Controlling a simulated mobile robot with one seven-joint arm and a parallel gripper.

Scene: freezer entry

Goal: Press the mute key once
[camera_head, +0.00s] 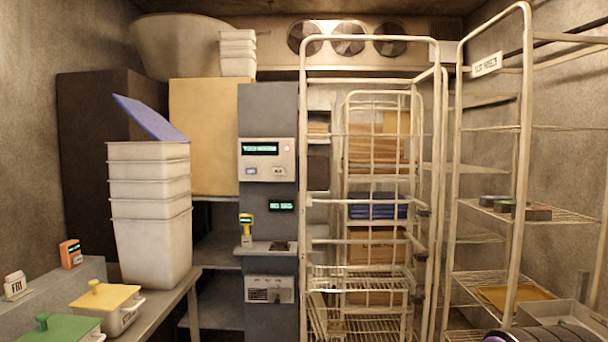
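A grey column stands in the middle. On its upper part is a pale control panel (267,160) with a dark display (261,148) showing green text. A small red light (286,148) glows at the display's right. Below the display are two small keys: a left key (251,171) with a bluish label and a right key (278,171) with a dark label. The labels are too small to read, so I cannot tell which is the mute key.
A small green readout (282,207), a yellow handheld device (246,229) and a lower vented panel (269,289) are on the column. A wire cage trolley (304,120) stands close at its right. Stacked white tubs (152,245) stand on the left bench. A shelf rack (526,130) is at right.

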